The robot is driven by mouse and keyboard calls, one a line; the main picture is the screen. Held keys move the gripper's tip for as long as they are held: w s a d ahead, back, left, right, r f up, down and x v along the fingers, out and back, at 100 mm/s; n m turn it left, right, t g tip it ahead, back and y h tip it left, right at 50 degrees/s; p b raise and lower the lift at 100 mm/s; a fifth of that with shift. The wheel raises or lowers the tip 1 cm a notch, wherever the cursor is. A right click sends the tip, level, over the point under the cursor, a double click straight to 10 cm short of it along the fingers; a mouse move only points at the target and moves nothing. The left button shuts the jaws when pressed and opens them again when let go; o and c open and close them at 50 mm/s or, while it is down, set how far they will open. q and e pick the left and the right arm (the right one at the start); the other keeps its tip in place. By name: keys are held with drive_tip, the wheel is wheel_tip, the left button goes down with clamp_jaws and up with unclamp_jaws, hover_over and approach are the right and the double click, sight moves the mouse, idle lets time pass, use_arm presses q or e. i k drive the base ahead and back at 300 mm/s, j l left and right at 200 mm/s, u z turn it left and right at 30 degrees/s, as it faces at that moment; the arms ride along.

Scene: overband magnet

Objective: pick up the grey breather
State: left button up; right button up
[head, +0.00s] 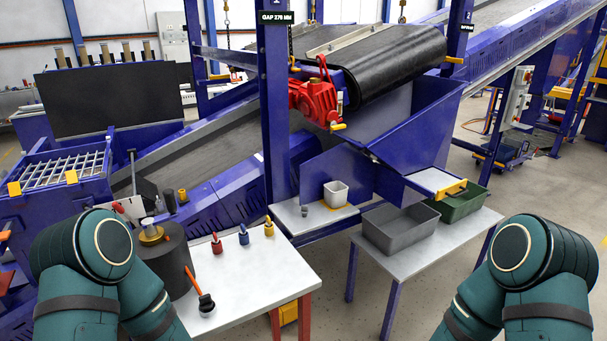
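Only the upper parts of my two arms show, at the lower left and lower right. Both grippers are outside the picture.
A white table (245,290) holds red (216,244), blue (243,235) and yellow (269,228) small bottles and a black-headed tool with an orange handle (206,303). A grey tray (400,230) and green tray (458,204) stand on another table (415,255). Blue posts rise behind.

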sight(305, 211)
drive_tip(key=i+l, duration=0.2)
drive_tip(key=l, duration=0.2)
drive_tip(key=i+l, duration=0.15)
drive_tip(key=l, duration=0.25)
drive_tip(key=i+l+z, duration=0.1)
drive_tip(key=l, duration=0.25)
drive_tip(key=i, duration=0.1)
